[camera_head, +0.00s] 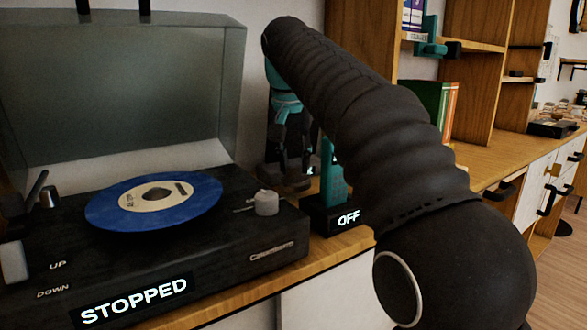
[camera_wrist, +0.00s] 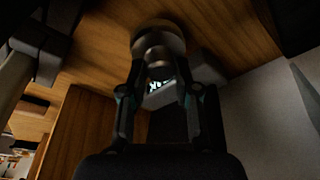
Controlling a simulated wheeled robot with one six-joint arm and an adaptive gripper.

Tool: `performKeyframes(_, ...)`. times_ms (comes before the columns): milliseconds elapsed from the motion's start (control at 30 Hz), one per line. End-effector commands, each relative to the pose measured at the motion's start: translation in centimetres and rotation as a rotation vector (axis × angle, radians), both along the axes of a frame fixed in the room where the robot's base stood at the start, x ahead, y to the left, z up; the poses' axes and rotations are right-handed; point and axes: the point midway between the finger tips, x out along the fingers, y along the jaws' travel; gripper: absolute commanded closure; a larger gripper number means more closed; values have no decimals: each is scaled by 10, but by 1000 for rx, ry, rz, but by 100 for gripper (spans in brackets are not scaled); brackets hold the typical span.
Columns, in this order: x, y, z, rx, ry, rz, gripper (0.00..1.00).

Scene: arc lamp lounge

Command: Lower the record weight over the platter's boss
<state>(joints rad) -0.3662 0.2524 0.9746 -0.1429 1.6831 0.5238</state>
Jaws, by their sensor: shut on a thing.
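The turntable (camera_head: 270,235) stands at the left of the head view, its sign reading STOPPED. A blue record (camera_head: 110,212) with a cream label lies on its platter; the boss (camera_head: 158,194) shows as a dark spot at the middle. My gripper (camera_head: 288,168) points down behind the turntable's right end, to the right of the record and away from the boss. In the wrist view my gripper (camera_wrist: 159,75) is shut on the record weight (camera_wrist: 158,37), a round knobbed piece between the fingertips. In the head view I cannot make the weight out clearly against the dark fingers.
The raised clear lid (camera_head: 120,95) stands behind the record. A pale knob (camera_head: 266,203) rises at the turntable's right corner. A dark box marked OFF (camera_head: 325,222) stands close to its right. Wooden shelves (camera_head: 480,70) hold books further right.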

Motion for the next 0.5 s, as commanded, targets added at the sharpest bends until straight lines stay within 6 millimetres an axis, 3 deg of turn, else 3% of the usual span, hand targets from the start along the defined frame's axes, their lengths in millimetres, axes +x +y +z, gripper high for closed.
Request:
performKeyframes(33, 1, 0, 17, 1, -4, 0, 100)
performKeyframes(200, 1, 0, 46, 1, -3, -1, 100)
performKeyframes(500, 0, 0, 63, 0, -1, -1, 100)
